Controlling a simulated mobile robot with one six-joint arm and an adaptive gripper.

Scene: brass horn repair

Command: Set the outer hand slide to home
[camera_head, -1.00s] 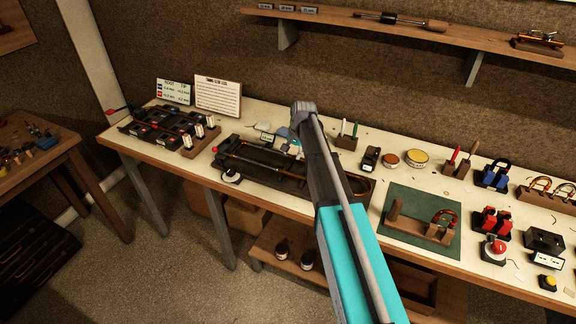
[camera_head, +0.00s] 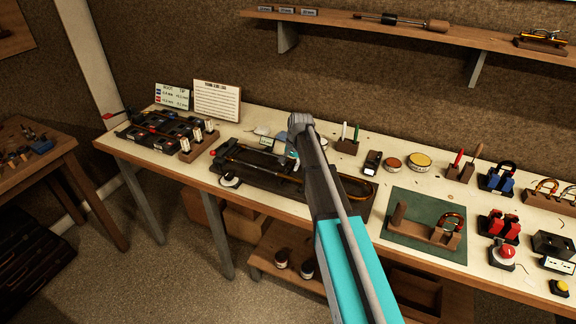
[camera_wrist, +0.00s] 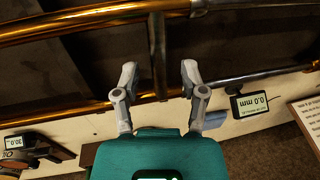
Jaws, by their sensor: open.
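The outer hand slide lies on the bench. In the wrist view its brass tubes (camera_wrist: 85,19) run along the top and lower left, joined by an upright cross brace (camera_wrist: 158,50). Silver tubes (camera_wrist: 245,76) continue to the right. My gripper (camera_wrist: 159,75) is open, with one finger on each side of the brace and a gap visible on both sides. In the head view the slide (camera_head: 236,157) rests over a dark tray (camera_head: 255,184), and my arm hides its middle and most of the gripper.
A display reading 0.0 mm (camera_wrist: 250,105) stands to the right in the wrist view, and another (camera_wrist: 18,142) at lower left. A green mat (camera_head: 405,249) with a wooden block lies right of the tray. A wall shelf (camera_head: 390,24) runs above the bench.

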